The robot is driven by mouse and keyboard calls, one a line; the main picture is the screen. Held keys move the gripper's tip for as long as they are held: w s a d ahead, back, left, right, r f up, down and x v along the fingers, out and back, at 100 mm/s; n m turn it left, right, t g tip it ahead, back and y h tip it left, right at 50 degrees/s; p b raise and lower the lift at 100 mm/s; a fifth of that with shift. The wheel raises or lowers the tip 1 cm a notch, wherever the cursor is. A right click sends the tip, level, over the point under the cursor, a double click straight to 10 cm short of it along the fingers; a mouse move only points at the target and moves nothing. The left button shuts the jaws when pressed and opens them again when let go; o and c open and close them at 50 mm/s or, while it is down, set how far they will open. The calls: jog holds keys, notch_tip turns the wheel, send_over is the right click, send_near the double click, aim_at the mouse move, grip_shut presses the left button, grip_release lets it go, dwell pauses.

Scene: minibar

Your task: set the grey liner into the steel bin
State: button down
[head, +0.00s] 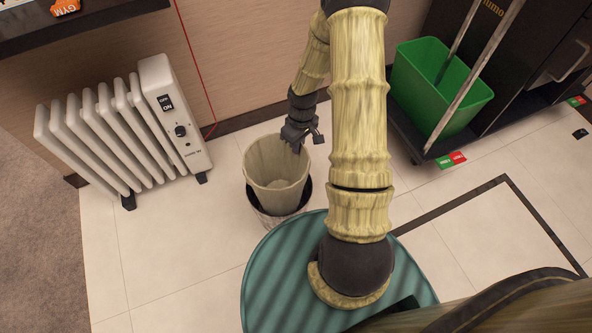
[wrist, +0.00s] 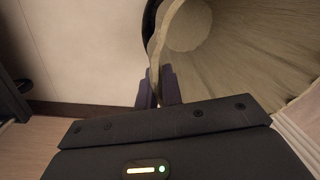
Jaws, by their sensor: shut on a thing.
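The grey liner (head: 262,168) is an open, tapered tub, seen from above in the head view. My gripper (head: 299,143) is shut on its far right rim. In the wrist view my gripper's fingers (wrist: 158,88) pinch the liner's thin wall (wrist: 235,65). The steel bin (head: 268,217) stands on the floor below the liner, with its dark inside (head: 305,194) showing at the lower right. The liner's lower part overlaps the bin's mouth. I cannot tell how deep it sits, and most of the bin is hidden behind it.
A white radiator (head: 120,135) stands to the left. A green bucket (head: 440,85) on a dark trolley stands to the right. The wall's dark skirting runs behind the bin. Tiled floor is clear between radiator and bin.

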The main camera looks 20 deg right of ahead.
aim_at(298, 165)
notch_tip(298, 165, down, 5)
jog(key=shift+f+b, duration=0.2)
jog(key=shift+b, duration=0.8)
jog(key=shift+f+b, duration=1.45)
jog(key=shift+f, duration=1.55)
jog(key=c, duration=1.6)
grip_release()
jog(key=shift+s, duration=0.15)
jog(key=shift+o, duration=0.2)
notch_tip(298, 165, up, 13)
jog(key=p, duration=0.7)
jog(key=shift+w+d, duration=0.3)
jog(key=shift+d, duration=0.15)
